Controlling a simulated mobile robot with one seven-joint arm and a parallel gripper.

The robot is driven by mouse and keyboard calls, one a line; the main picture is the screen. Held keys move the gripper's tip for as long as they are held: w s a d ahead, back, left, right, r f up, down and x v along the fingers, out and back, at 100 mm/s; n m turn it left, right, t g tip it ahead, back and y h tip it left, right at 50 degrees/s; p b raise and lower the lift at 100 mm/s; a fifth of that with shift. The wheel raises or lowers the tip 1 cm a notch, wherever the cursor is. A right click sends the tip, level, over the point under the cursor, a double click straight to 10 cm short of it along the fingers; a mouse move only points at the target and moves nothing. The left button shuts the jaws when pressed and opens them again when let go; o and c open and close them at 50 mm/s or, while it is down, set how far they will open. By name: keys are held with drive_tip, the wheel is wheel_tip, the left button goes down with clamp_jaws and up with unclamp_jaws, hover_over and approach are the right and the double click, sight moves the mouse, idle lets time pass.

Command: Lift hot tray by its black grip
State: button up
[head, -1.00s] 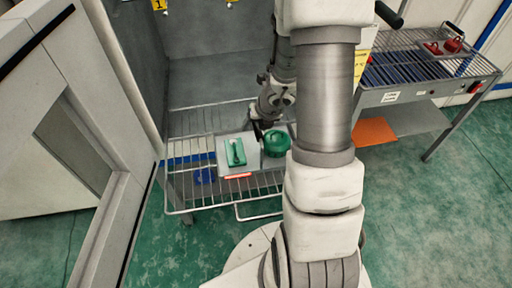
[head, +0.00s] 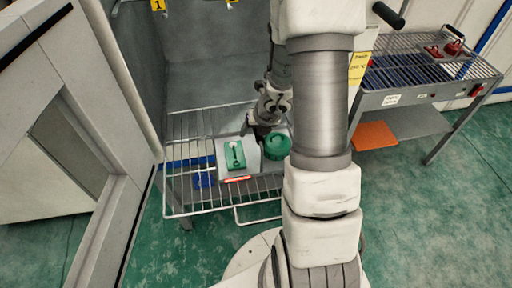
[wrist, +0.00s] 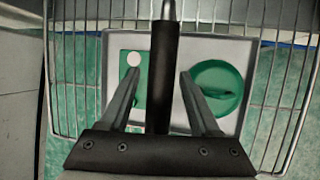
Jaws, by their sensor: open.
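The hot tray (head: 252,162) is a pale grey plate with a glowing orange-red front edge, lying on the wire rack. A green block (head: 235,155) with a white knob and a round green part (head: 277,146) are on it. The wrist view shows the tray (wrist: 225,50) from above. Its black grip (wrist: 164,60) is an upright-looking dark bar in the middle of that view. My gripper (wrist: 160,76) is open, with one finger on each side of the grip and visible gaps. In the head view my gripper (head: 259,130) is at the tray's back edge, partly hidden by my arm.
The wire rack (head: 185,207) juts from a grey chamber (head: 207,72), with a thick door frame (head: 118,205) close on the left. Yellow tags (head: 158,5) hang above. A grated side table (head: 425,85) with red parts stands right, an orange sheet (head: 375,135) on its shelf.

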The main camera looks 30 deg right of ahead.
clamp_jaws()
idle(0.3)
idle(1.1)
